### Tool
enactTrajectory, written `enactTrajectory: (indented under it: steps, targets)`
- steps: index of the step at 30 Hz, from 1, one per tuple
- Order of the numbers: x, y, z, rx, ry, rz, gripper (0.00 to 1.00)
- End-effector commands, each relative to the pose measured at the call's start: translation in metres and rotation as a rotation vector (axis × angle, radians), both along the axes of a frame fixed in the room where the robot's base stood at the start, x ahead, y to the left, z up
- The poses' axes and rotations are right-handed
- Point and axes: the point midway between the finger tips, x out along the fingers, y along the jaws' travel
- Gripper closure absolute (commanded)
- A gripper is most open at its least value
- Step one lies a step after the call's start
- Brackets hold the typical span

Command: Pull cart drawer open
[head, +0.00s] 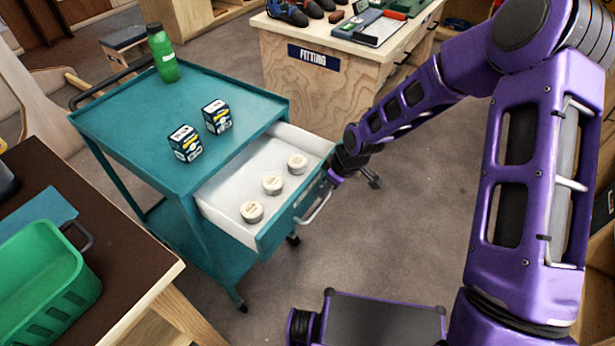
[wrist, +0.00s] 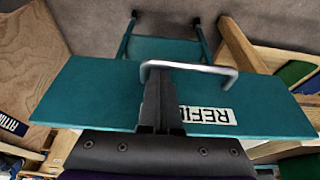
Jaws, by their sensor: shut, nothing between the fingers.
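The teal cart (head: 165,120) stands left of centre in the head view. Its drawer (head: 225,207) is pulled out toward my arm, and its white inside holds three round pale tins (head: 272,183). The drawer front has a silver bar handle (head: 316,207); it also shows in the wrist view (wrist: 222,70). My gripper (head: 335,178) is at the drawer front, close to the handle's far end. In the wrist view my gripper's fingers (wrist: 160,85) are together and overlap the handle bar. I cannot tell whether they touch it. A label is partly hidden behind the fingers.
Two small boxes (head: 185,143) and a green bottle (head: 162,52) stand on the cart top. A brown table (head: 40,165) with a green basket (head: 45,275) is at the left. A wooden fitting bench (head: 320,85) stands behind. Floor right of the drawer is clear.

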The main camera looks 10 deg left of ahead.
Motion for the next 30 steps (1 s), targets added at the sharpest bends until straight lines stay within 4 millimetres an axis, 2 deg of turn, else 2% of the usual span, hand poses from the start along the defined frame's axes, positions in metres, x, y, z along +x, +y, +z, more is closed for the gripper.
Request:
enactTrajectory:
  steps: [4,10,30]
  targets:
    - [-0.008,-0.02,0.001,0.0,0.0,-0.001,1.0]
    - [-0.014,-0.032,0.0,0.0,0.0,0.001,1.0]
    - [-0.014,-0.034,0.004,0.001,-0.001,0.002,1.0]
